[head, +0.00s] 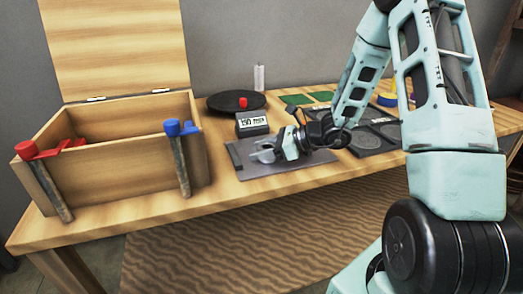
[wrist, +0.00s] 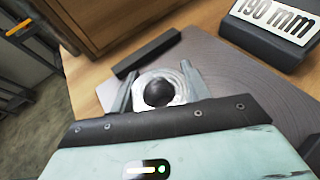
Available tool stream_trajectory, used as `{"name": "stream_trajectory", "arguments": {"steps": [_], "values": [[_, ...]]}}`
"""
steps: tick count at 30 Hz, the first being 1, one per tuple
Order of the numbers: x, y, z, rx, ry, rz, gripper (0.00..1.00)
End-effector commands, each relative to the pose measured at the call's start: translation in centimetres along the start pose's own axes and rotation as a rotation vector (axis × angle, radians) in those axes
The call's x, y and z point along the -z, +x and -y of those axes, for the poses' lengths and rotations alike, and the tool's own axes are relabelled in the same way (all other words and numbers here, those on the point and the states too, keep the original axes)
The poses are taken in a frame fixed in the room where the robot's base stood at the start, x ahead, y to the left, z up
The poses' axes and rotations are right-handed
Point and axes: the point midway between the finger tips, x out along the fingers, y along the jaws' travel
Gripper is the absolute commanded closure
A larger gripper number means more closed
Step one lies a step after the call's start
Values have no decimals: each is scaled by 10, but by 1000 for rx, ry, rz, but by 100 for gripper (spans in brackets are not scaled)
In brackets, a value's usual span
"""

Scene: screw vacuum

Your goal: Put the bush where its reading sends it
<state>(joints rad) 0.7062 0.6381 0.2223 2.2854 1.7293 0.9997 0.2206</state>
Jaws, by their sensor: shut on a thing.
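The bush is a pale metal ring (wrist: 178,84) with a dark round hole, seen in the wrist view between the two fingers. My gripper (wrist: 158,86) is shut on it, one finger on each side. In the head view my gripper (head: 268,153) is low over the grey plate (head: 290,178) on the bench, and the bush is hard to make out there. A dark readout block (head: 252,123) stands behind the plate; in the wrist view its display (wrist: 275,18) appears to read 190 mm. I cannot tell whether the bush touches the plate.
An open wooden box (head: 115,165) with red (head: 27,149) and blue (head: 173,128) handled clamps stands at left. A black round stand (head: 225,102) with a red piece is behind.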

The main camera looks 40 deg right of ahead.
Motion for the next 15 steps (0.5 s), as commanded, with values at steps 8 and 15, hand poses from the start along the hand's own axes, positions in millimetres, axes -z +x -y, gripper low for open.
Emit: {"name": "stream_trajectory", "arguments": {"steps": [8,15], "values": [[2,1,0,0,0,0,31],[1,0,0,0,0,0,31]]}}
